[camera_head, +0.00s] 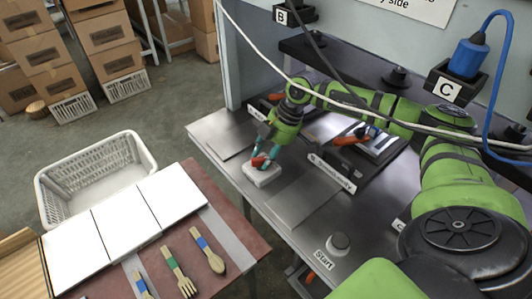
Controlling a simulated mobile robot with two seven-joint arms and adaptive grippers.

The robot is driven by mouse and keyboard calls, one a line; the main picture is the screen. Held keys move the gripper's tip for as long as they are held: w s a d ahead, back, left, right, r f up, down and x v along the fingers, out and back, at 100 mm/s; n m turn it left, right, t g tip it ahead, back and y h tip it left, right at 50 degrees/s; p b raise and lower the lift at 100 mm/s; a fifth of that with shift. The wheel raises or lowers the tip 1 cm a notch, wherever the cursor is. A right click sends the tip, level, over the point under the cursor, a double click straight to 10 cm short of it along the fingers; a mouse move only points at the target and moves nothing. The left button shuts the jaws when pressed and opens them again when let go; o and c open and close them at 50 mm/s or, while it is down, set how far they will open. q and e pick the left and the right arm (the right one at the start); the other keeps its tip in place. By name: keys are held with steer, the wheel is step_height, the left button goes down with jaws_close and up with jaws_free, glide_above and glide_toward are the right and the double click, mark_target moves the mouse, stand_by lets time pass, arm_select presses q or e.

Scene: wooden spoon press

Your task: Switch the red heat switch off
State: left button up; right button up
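The heat switch is a small pale box (262,175) on the grey metal worktop, with a red switch part (258,161) on its top. My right gripper (265,157), with teal fingertips, points down at the red part from above. The fingertips are at or very close to it, and partly hide it. I cannot tell whether they touch it or how far apart they are. My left gripper is not in view.
The metal worktop (300,205) holds a labelled flat plate, a Start button (339,243) and a red-handled tool (350,139). A table with white panels (122,225) and wooden utensils (208,251) stands at left, beside a white basket (97,175). Cables hang across the arm.

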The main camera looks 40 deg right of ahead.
jaws_close()
steer(key=shift+n, duration=0.3)
steer(key=n, duration=0.1)
steer(key=n+g, duration=0.1)
steer(key=shift+w+a+n+y+p, duration=0.1)
steer(key=shift+w+n+y+p, duration=0.1)
steer(key=shift+n+y+p, duration=0.15)
steer(key=n+g, duration=0.1)
steer(key=n, duration=0.2)
steer(key=shift+w, duration=0.2)
steer(key=shift+w+a+n+g, duration=0.15)
steer(key=shift+n+g, duration=0.55)
steer(key=shift+n, duration=0.55)
steer(key=shift+n+g+h+b, duration=0.45)
steer(key=shift+n+g+b, duration=0.15)
steer(key=shift+n, duration=0.9)
steer(key=shift+a+n, duration=0.1)
steer(key=shift+n, duration=0.2)
